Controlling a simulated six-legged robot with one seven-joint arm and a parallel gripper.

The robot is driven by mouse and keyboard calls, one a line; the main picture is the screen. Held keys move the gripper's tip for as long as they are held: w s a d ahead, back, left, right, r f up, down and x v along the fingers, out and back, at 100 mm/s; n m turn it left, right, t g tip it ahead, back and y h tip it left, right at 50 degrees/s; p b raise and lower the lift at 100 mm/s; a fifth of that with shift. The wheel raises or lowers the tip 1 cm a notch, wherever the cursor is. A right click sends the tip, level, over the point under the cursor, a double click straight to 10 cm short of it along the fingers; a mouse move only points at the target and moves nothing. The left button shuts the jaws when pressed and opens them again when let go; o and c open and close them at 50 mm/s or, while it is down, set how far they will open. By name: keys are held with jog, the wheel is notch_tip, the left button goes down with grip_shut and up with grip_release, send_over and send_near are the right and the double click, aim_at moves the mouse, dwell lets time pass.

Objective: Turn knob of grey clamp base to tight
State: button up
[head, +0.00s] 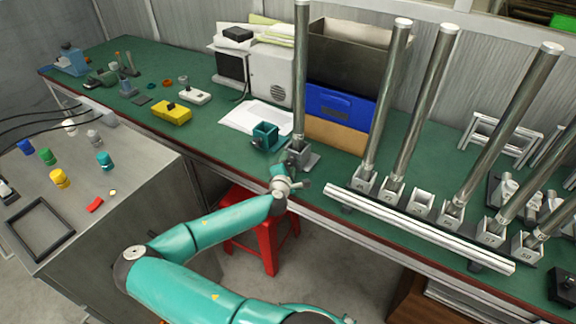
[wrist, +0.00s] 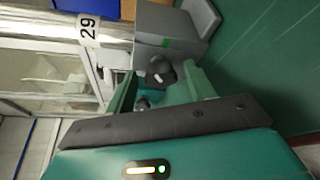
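The grey clamp base (head: 301,157) stands near the front edge of the green bench, with a tall steel tube (head: 300,80) upright in it. In the wrist view the grey base (wrist: 168,28) is at the top, with a green mark on its face. Its dark round knob (wrist: 160,71) has a small white mark. My gripper (wrist: 161,82) is open, with one finger on each side of the knob and a visible gap on both sides. In the head view my gripper (head: 287,184) is just in front of the base; the knob is hidden there.
A teal clamp base (head: 265,135) stands close to the left of the grey one. A white rail with several tube holders (head: 420,229) lies to the right. A blue bin (head: 338,106) is behind. A red stool (head: 262,240) is below the bench edge.

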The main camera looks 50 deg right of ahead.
jog(key=shift+a, duration=0.15)
jog(key=v, duration=1.3)
jog(key=shift+s+a, duration=0.15)
jog(key=shift+a, duration=0.1)
